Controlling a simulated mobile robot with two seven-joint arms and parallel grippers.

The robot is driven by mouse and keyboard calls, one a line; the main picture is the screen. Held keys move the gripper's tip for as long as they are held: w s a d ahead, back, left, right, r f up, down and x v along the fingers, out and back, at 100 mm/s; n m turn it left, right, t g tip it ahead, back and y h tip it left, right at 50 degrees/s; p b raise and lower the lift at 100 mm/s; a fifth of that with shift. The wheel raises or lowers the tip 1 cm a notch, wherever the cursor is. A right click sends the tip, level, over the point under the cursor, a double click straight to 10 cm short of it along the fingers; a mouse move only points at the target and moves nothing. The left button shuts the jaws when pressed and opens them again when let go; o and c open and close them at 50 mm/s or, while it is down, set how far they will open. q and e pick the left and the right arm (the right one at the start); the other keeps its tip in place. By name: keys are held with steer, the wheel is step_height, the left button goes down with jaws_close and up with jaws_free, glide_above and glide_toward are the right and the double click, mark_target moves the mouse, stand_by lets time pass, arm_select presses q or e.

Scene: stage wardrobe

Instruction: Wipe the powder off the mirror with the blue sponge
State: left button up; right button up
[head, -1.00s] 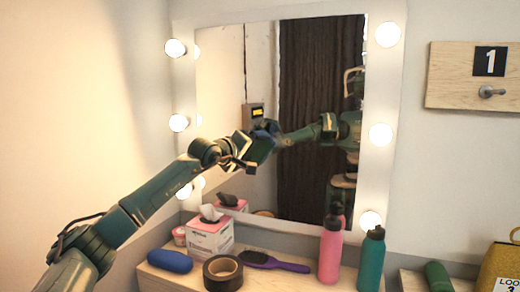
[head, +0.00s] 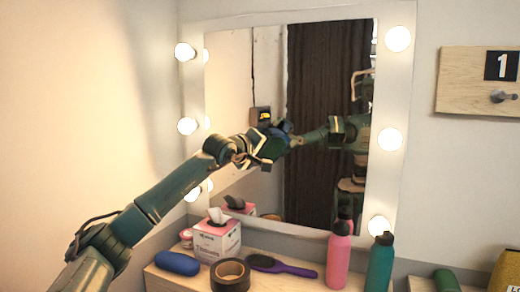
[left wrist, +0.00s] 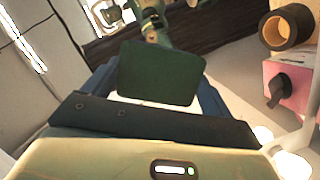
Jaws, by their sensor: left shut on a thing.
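The mirror (head: 240,85) hangs upright in a white frame with lit bulbs. My left gripper (head: 265,150) is raised in front of its middle. In the left wrist view, the left gripper (left wrist: 160,85) is shut on the blue sponge (left wrist: 212,103), whose blue edges show on both sides of the dark green finger. In the head view the gripper mostly hides the sponge, and a dark blue shape shows beside its reflection. I cannot tell whether the sponge touches the glass. I cannot make out powder clearly from the reflections. My right gripper is not in view.
On the shelf below stand a tissue box (head: 217,242), a tape roll (head: 230,275), a purple brush (head: 282,266), a pink bottle (head: 339,255) and a teal bottle (head: 380,262). A blue rounded case (head: 177,263) lies at the left. A hook board (head: 470,85) is at the right.

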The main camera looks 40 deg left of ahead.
arm_select(q)
steer(key=shift+w+d+f+b, duration=0.1)
steer(key=shift+w+d+b, duration=0.15)
steer(key=shift+d, duration=0.8)
steer(key=shift+w+d+b, duration=0.15)
steer(key=shift+w+d, duration=0.25)
steer(key=shift+d, duration=0.65)
steer(key=shift+w+d+f+b, duration=0.1)
steer(key=shift+w+d+b, duration=0.15)
steer(key=shift+d, duration=0.8)
steer(key=shift+w+d+r, duration=0.1)
steer(key=shift+w+d, duration=0.25)
steer(key=shift+d, duration=0.5)
steer(key=shift+w+d+r, duration=0.1)
steer(key=shift+w+d, duration=0.2)
steer(key=shift+d, duration=0.55)
steer(key=shift+s+d+f+b, duration=0.15)
steer(key=shift+s+f+b, duration=0.2)
steer(key=shift+b, duration=0.3)
steer(key=b, duration=0.3)
glide_toward(308, 151)
steer(key=shift+d+f, duration=0.5)
steer(key=shift+d, duration=0.15)
steer(key=shift+w, duration=0.1)
